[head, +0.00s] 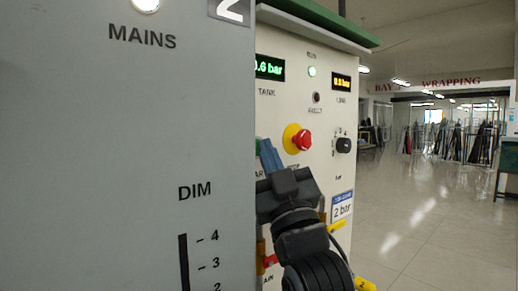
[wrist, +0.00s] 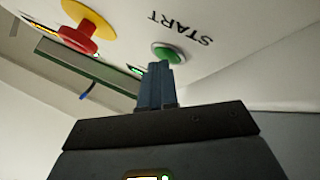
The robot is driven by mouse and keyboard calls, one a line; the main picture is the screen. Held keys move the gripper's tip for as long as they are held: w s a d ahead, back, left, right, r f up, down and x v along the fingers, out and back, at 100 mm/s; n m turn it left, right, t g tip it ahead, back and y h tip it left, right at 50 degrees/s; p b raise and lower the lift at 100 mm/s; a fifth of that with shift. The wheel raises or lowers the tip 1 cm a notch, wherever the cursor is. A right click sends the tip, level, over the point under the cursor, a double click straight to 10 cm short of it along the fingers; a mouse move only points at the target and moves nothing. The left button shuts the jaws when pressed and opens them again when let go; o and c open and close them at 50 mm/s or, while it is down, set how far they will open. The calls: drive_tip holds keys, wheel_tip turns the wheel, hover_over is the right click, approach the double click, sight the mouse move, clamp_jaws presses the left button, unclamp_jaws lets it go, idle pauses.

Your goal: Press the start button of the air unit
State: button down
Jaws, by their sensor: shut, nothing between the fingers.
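The air unit (head: 290,60) is a cream panel with a green top edge, right of centre in the head view. Its green start button (wrist: 167,51) has a pale rim and sits beside the upside-down word START in the wrist view. My gripper (head: 268,152) has blue fingers, shut and empty. In the wrist view the fingertips (wrist: 162,66) overlap the button's lower edge. I cannot tell whether they touch it.
A red stop button (head: 303,139) on a yellow base sits near my fingers, and also shows in the wrist view (wrist: 77,40). A black knob (head: 343,145) is to its right. A grey cabinet (head: 120,120) fills the left. The tiled floor (head: 430,220) at right is open.

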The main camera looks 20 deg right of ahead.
drive_tip(key=shift+s+d, duration=0.2)
drive_tip(key=shift+s, duration=0.55)
drive_tip(key=s+p, duration=0.1)
drive_tip(key=s+d+p, duration=0.1)
drive_tip(key=s, duration=0.1)
drive_tip(key=s+p, duration=0.1)
drive_tip(key=shift+s+d, duration=0.3)
drive_tip(key=shift+s, duration=0.1)
idle(0.7)
